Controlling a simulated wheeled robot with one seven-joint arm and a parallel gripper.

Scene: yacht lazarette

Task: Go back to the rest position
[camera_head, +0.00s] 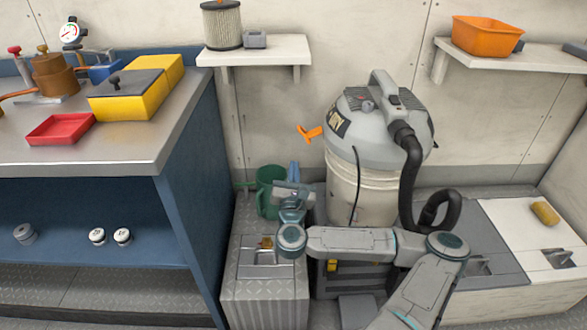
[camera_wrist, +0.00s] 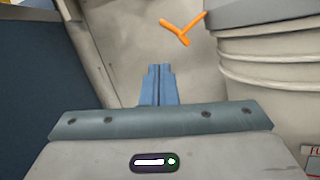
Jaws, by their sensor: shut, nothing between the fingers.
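My gripper (camera_head: 293,172) is in the middle of the head view, above the grey ribbed locker box (camera_head: 262,300) and in front of the green can (camera_head: 266,190). Its two blue fingers point toward the back wall. In the wrist view my gripper (camera_wrist: 157,70) shows its fingers pressed together with nothing between them. My arm reaches in from the lower right, bent at the elbow. The gripper partly hides the green can.
A shop vacuum (camera_head: 358,185) with a black hose stands just right of the gripper. A blue workbench (camera_head: 190,200) stands at left. An orange handle (camera_head: 309,133) is on the wall; it also shows in the wrist view (camera_wrist: 183,30). Shelves (camera_head: 255,52) hang above.

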